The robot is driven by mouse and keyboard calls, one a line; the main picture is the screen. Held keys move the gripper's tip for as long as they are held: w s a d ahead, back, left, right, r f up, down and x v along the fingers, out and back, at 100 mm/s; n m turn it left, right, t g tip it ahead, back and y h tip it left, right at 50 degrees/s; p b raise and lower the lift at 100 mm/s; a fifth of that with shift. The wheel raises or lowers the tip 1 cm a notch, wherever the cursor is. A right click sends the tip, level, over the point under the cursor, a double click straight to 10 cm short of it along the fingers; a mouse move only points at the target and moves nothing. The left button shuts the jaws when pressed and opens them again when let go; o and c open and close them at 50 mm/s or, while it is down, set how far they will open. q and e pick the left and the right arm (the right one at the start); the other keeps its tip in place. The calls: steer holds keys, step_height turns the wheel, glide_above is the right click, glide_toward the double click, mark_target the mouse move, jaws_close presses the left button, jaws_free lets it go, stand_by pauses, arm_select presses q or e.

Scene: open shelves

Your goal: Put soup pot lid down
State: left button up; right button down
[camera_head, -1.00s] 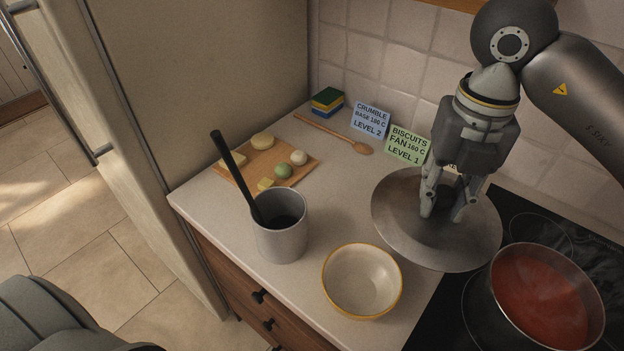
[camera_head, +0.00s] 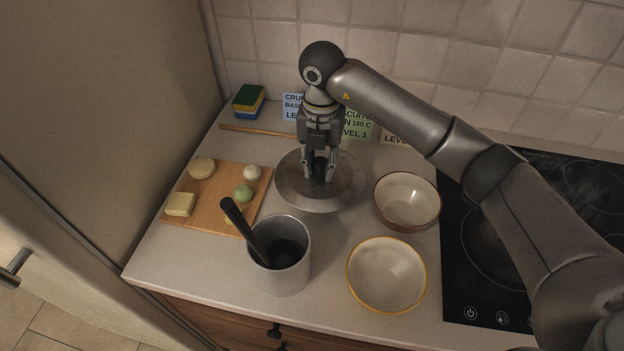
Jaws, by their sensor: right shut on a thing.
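The soup pot lid (camera_head: 345,183) is a round grey metal disc over the back middle of the counter, between the cutting board and the bowls. My right gripper (camera_head: 319,174) points straight down and is shut on the dark knob at the lid's centre. The lid looks about level. I cannot tell whether its rim touches the counter or hangs just above it. The soup pot is not visible now; my right arm covers much of the hob. My left gripper is not in view.
A brown-rimmed bowl (camera_head: 407,201) stands close to the lid's right, a yellow-rimmed bowl (camera_head: 387,275) in front. A grey utensil pot (camera_head: 281,262) and the cutting board (camera_head: 207,213) are left. Recipe cards (camera_head: 358,125) stand behind. The black hob (camera_head: 462,287) is right.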

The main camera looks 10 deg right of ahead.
mark_target(319, 181)
steer(key=shift+f, duration=0.95)
step_height(319, 181, down, 4)
steer(key=shift+r+p, duration=0.1)
steer(key=shift+p, duration=0.6)
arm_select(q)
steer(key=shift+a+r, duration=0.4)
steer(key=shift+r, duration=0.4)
arm_select(e)
steer(key=shift+f, duration=0.25)
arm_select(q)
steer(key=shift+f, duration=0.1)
arm_select(e)
steer(key=c, duration=1.2)
jaws_free()
steer(key=shift+o, duration=0.2)
steer(key=shift+r, duration=0.1)
